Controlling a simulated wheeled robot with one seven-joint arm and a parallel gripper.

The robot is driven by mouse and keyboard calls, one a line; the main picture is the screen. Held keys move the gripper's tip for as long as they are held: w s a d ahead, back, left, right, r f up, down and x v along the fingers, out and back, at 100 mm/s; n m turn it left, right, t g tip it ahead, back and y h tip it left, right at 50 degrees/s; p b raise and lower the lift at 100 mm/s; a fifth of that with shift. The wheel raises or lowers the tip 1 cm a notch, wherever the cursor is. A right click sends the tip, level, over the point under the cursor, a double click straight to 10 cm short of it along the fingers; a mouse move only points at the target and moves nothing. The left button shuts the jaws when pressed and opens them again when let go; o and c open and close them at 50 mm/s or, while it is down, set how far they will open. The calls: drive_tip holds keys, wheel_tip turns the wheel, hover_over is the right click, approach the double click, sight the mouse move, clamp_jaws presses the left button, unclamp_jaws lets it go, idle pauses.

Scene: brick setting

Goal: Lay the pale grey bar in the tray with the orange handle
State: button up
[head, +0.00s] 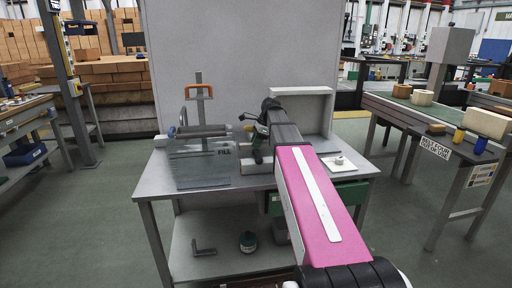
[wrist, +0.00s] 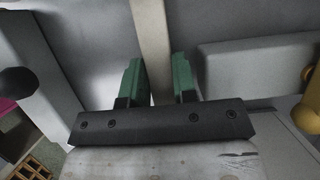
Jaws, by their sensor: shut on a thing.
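My gripper (wrist: 157,80) has green fingers and is shut on a pale grey bar (wrist: 152,35), which runs up the wrist view between them. In the head view my gripper (head: 258,145) is over the middle of the grey table, mostly hidden by my arm, and I cannot make out the bar there. An orange handle (head: 198,87) stands upright at the table's left back. The tray below it is largely hidden behind a clear panel marked FILL, so I cannot tell its inside.
The clear panel (head: 200,165) stands at the table's left front. A white open box (head: 318,92) stands at the back right, before a tall grey back panel (head: 240,45). A white plate with a knob (head: 345,165) lies at the right. An L-shaped bracket (head: 203,251) lies on the lower shelf.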

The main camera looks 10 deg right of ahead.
drive_tip(key=shift+f, duration=0.85)
drive_tip(key=shift+a+f, duration=0.1)
drive_tip(key=shift+f, duration=0.05)
drive_tip(key=o, duration=1)
drive_tip(key=shift+c, duration=0.2)
